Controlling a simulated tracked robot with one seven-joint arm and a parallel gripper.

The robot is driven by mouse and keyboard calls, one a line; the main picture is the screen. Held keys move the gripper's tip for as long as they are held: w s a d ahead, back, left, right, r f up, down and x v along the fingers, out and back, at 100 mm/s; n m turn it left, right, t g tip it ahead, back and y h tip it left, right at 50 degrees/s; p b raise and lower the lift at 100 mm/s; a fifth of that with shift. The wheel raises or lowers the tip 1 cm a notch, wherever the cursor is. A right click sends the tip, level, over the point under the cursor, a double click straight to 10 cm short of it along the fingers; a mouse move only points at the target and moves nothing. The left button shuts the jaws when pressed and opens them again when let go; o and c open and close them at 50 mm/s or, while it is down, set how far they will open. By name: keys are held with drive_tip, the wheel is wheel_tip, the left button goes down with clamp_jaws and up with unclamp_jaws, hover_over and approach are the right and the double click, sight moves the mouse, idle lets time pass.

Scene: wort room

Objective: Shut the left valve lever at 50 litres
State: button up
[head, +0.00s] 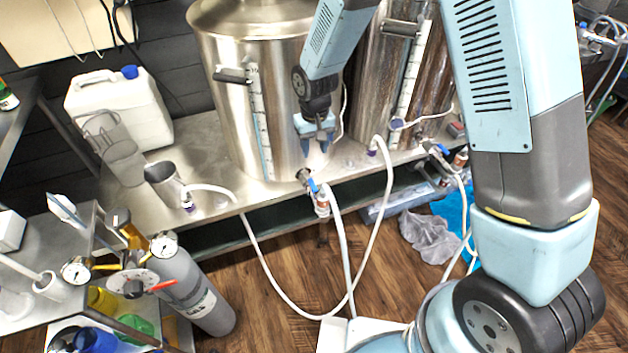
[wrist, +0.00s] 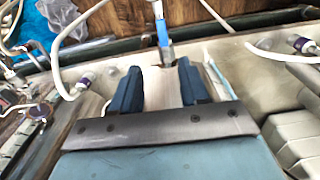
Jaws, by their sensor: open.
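The left kettle (head: 225,110) is a large steel vessel with a marked sight gauge (head: 261,125) up its front; its level and numbers are too small to read. The left valve (head: 321,203) sits low at the kettle's front right, with a blue lever (head: 313,186) and a white hose running down. My gripper (head: 319,150) is open and empty, pointing down in front of the kettle, above the lever and apart from it. In the wrist view the blue lever (wrist: 162,30) shows beyond and between the open fingertips of my gripper (wrist: 159,75).
A second kettle (head: 377,90) with its own valve (head: 459,158) stands to the right. A white hose (head: 375,235) loops in front of the bench. A metal cup (head: 163,183) and a white canister (head: 120,105) are at left. A grey gas cylinder (head: 200,290) stands lower left.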

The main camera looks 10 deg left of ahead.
sight(314, 185)
wheel_tip(314, 185, down, 14)
drive_tip(key=shift+s+a+f, duration=0.1)
drive_tip(key=shift+a+f, duration=0.05)
drive_tip(key=shift+f, duration=0.05)
idle(0.5)
clamp_jaws()
idle(0.5)
